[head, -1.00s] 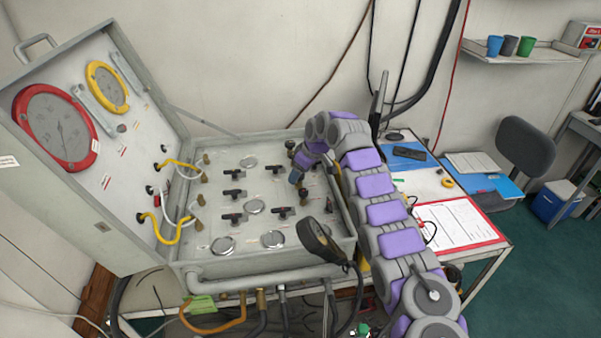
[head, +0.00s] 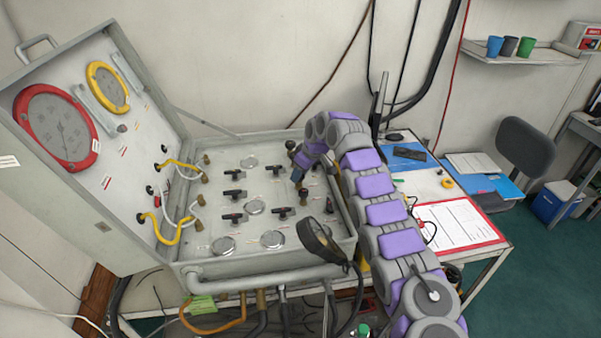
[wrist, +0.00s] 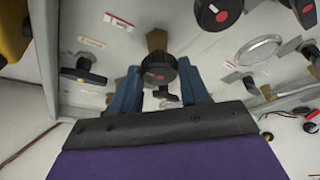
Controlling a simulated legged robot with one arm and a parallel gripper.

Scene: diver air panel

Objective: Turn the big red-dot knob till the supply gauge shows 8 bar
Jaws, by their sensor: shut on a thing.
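In the head view my gripper (head: 298,174) reaches down to the right part of the valve panel (head: 232,255); the gripped knob is mostly hidden there. A large red-rimmed gauge (head: 58,128) and a smaller yellow-rimmed gauge (head: 107,86) are in the raised lid. Their markings are too small to read, and I cannot tell which is the supply gauge.
Other red-dot knobs (wrist: 218,12) are close by in the wrist view. Several black T-handles (head: 231,218) and silver caps (head: 255,207) cover the panel. A dark round-headed object (head: 318,240) stands at its front. The desk with a clipboard (head: 455,224) lies right of my arm.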

